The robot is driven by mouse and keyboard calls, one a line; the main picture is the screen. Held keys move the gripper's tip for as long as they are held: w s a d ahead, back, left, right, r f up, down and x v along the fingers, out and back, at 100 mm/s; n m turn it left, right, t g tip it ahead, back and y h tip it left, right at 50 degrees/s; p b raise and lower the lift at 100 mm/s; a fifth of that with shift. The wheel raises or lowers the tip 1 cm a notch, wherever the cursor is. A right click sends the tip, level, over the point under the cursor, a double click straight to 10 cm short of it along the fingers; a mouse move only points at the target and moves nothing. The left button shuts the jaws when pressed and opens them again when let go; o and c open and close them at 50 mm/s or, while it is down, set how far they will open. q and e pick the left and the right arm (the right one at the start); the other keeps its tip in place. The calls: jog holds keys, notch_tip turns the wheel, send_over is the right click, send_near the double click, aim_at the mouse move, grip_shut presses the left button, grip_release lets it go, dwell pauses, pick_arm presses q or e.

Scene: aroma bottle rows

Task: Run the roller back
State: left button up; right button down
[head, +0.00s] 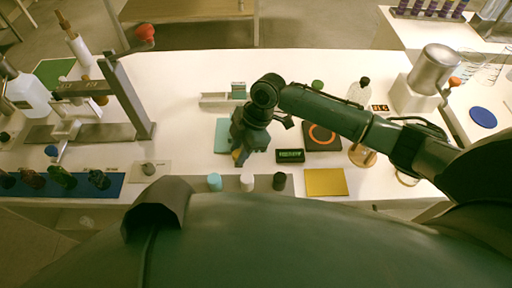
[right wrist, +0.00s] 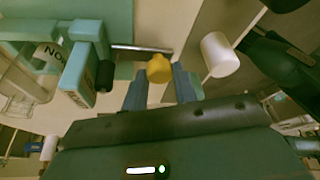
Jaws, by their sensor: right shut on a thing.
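My right gripper (head: 240,152) reaches down over the left part of the bench's middle, at the near end of a teal board (head: 223,128). In the right wrist view, the fingers of my right gripper (right wrist: 160,84) are shut on a small yellow knob (right wrist: 159,68). A thin metal rod (right wrist: 140,48) runs beside the knob toward a teal block with lettering (right wrist: 80,75). A short dark cylinder (right wrist: 106,75) sits against that block. I cannot tell for sure which part is the roller. My left gripper is not in view.
A white-capped bottle (head: 247,182) stands close to the gripper, between a light blue cap (head: 214,182) and a black cap (head: 279,181). A black display (head: 290,156) and a yellow pad (head: 325,182) lie to the right. A metal frame (head: 125,95) stands left.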

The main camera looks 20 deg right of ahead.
jog(key=a, duration=0.2)
jog(key=w+a, duration=0.1)
jog(key=a, duration=0.1)
jog(key=shift+w+a, duration=0.1)
jog(key=c, duration=1.1)
grip_release()
jog(key=shift+a, duration=0.1)
jog(key=v, duration=1.3)
jog(key=shift+w+r, duration=0.1)
